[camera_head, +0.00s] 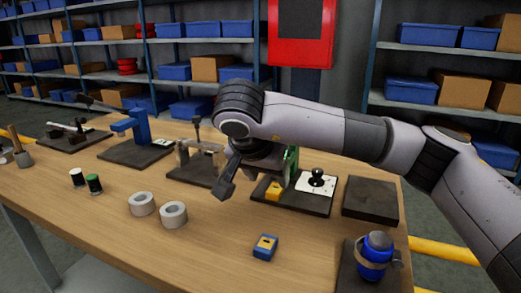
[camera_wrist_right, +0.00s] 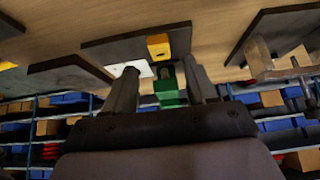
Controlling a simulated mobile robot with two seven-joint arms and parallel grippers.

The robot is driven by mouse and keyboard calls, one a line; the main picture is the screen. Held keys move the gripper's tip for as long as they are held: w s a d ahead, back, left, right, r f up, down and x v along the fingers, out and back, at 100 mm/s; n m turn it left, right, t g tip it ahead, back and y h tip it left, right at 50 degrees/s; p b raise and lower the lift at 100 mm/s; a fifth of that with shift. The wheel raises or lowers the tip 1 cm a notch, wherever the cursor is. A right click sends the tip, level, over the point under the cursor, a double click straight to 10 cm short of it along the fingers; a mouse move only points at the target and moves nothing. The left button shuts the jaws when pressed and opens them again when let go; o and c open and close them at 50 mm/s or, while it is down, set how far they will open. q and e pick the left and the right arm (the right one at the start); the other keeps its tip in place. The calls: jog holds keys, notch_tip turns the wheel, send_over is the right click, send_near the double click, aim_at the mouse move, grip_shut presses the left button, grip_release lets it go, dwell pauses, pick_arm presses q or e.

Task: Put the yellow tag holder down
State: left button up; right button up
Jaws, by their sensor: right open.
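Two small yellow things show in the head view, and I cannot tell for sure which is the tag holder. One yellow block (camera_head: 273,191) sits on a dark base plate beside a green stand (camera_head: 291,160). The other, a yellow-and-blue piece (camera_head: 265,247), lies on the bare table nearer the front. My right gripper (camera_head: 250,183) is open above the dark plate, partly hidden by its own wrist. In the wrist view, the green stand (camera_wrist_right: 168,90) and yellow block (camera_wrist_right: 158,46) show beyond the spread fingers (camera_wrist_right: 162,82); nothing is held. My left gripper is out of view.
A white plate with a black knob (camera_head: 318,180) stands right of the green stand. An empty dark plate (camera_head: 370,200) and a blue round object with a strap (camera_head: 376,250) are farther right. Two grey rings (camera_head: 158,208) lie left. The table's front middle (camera_head: 210,260) is clear.

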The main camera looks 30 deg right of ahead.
jog(key=p+v, duration=0.1)
jog(key=v, duration=0.5)
jog(key=shift+s+a+r, duration=0.15)
jog(key=shift+a+r, duration=0.05)
jog(key=shift+r, duration=0.1)
